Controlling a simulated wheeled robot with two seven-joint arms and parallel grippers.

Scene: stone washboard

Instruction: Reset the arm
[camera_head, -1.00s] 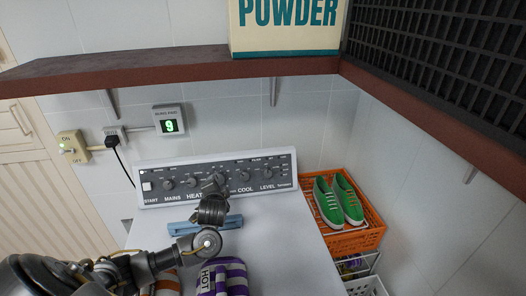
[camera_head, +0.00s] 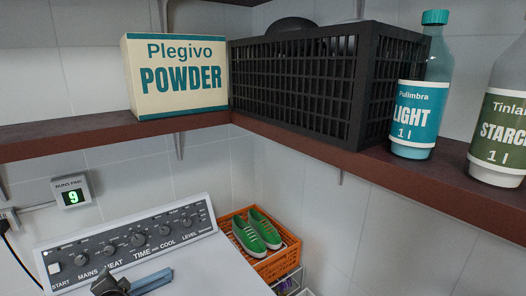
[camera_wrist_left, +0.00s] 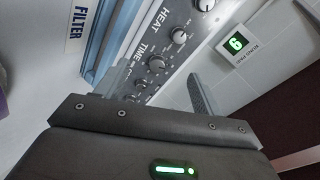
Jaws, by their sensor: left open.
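My left gripper (camera_head: 112,287) shows only in part at the bottom left of the head view, in front of the washing machine's control panel (camera_head: 128,243). In the left wrist view its two fingers (camera_wrist_left: 158,88) stand apart with nothing between them. They point towards the panel's knobs, near the words HEAT and TIME. I cannot tell whether they touch the panel. A blue bar (camera_head: 152,281) lies beside the gripper on the machine's top. My right gripper is in neither view.
A brown shelf (camera_head: 75,140) holds a powder box (camera_head: 178,78), a black crate (camera_head: 300,85), a teal bottle (camera_head: 418,90) and a green-labelled bottle (camera_head: 498,125). Green shoes (camera_head: 256,230) lie in an orange crate (camera_head: 275,264) right of the machine.

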